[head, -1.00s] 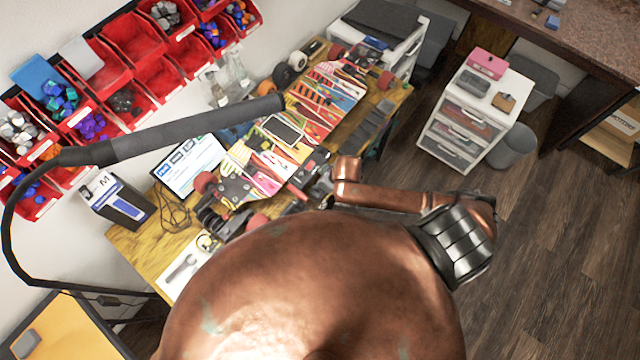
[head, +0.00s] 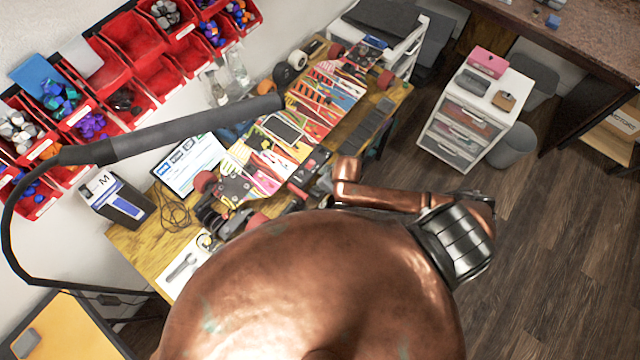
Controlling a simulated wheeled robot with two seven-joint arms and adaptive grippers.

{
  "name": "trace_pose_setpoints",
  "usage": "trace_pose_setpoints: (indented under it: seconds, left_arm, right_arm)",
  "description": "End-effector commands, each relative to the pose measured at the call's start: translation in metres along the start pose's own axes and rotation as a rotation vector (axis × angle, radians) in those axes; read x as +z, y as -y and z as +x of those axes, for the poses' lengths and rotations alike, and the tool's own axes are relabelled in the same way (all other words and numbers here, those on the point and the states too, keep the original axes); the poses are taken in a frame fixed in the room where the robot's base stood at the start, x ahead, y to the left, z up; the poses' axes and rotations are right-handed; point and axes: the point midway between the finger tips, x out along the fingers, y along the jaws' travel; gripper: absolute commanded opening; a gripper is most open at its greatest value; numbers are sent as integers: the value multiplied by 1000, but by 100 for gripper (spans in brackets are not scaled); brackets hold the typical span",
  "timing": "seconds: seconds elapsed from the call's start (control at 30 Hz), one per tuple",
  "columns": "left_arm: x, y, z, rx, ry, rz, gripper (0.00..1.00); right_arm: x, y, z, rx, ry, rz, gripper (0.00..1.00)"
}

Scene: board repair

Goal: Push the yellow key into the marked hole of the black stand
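My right arm reaches in from the right, and its copper wrist bends down at the front edge of the wooden workbench (head: 144,243). Its dark gripper (head: 322,187) is small and partly hidden beside the skateboard, so its fingers cannot be made out. My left gripper is not in view; my own copper body covers the lower middle. I cannot make out the yellow key or the marked hole. A small yellow ring-like item (head: 205,242) lies near dark parts at the bench's near end; I cannot tell whether it is the key. I cannot identify the black stand.
A patterned skateboard (head: 262,161) with red wheels lies along the bench. A black lamp arm (head: 190,122) crosses above it. Red bins (head: 127,62) hang on the wall.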

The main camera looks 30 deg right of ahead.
Motion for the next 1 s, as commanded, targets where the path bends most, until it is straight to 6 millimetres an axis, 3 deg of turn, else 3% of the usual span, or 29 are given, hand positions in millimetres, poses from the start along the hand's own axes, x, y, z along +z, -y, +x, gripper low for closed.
trace_pose_setpoints:
  seconds: [0.03,0.07,0.33,0.53,0.7,1.0]
  left_arm:
    - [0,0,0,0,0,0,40]
    - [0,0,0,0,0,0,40]
    - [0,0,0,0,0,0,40]
    - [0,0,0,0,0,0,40]
    - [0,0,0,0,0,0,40]
    - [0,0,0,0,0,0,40]
  right_arm:
    - [0,0,0,0,0,0,0]
    - [0,0,0,0,0,0,19]
    - [0,0,0,0,0,0,37]
    - [0,0,0,0,0,0,38]
    - [0,0,0,0,0,0,47]
    - [0,0,0,0,0,0,47]
